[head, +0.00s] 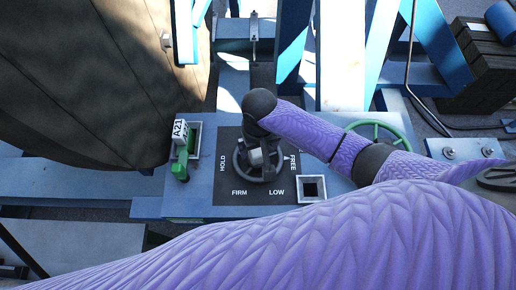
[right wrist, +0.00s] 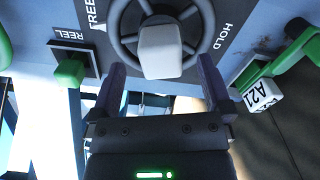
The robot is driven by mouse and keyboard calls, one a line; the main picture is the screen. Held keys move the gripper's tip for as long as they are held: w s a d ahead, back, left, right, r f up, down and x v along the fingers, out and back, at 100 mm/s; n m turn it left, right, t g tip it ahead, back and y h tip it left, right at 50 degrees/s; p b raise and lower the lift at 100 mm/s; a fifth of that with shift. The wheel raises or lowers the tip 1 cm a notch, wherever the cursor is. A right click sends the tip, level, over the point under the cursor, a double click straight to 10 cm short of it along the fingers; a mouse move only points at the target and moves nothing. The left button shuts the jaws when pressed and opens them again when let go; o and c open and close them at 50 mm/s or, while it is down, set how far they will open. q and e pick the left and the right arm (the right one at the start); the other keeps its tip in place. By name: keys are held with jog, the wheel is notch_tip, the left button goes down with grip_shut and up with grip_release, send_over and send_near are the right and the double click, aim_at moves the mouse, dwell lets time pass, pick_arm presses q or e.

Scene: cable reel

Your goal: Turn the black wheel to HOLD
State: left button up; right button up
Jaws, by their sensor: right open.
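The black wheel (head: 241,172) sits on a dark panel (head: 228,190) marked HOLD at left, FIRM and LOW in front, FREE at right. A small white triangle shows beside FREE. In the right wrist view the black wheel (right wrist: 124,43) has spokes and a pale block (right wrist: 162,50) at its middle. My right gripper (head: 260,158) is over the wheel and hides part of it. In the wrist view my right gripper (right wrist: 161,68) is open, one finger on each side of the block, with gaps visible. My left gripper is in neither view.
A green handle (head: 180,168) with a white A21 tag (head: 180,131) stands just left of the panel. A green handwheel (head: 377,124) is to the right. A square socket (head: 312,177) sits at the panel's right corner. A big brown reel (head: 85,70) fills the upper left.

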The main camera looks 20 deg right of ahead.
aim_at(258, 150)
jog(key=f, duration=0.3)
jog(key=shift+w, duration=0.35)
jog(key=shift+f+b, duration=0.25)
jog(key=shift+b, duration=0.05)
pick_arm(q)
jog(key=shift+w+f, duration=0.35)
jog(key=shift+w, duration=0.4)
pick_arm(e)
jog(key=shift+s, duration=0.15)
jog(key=c, duration=0.3)
grip_shut()
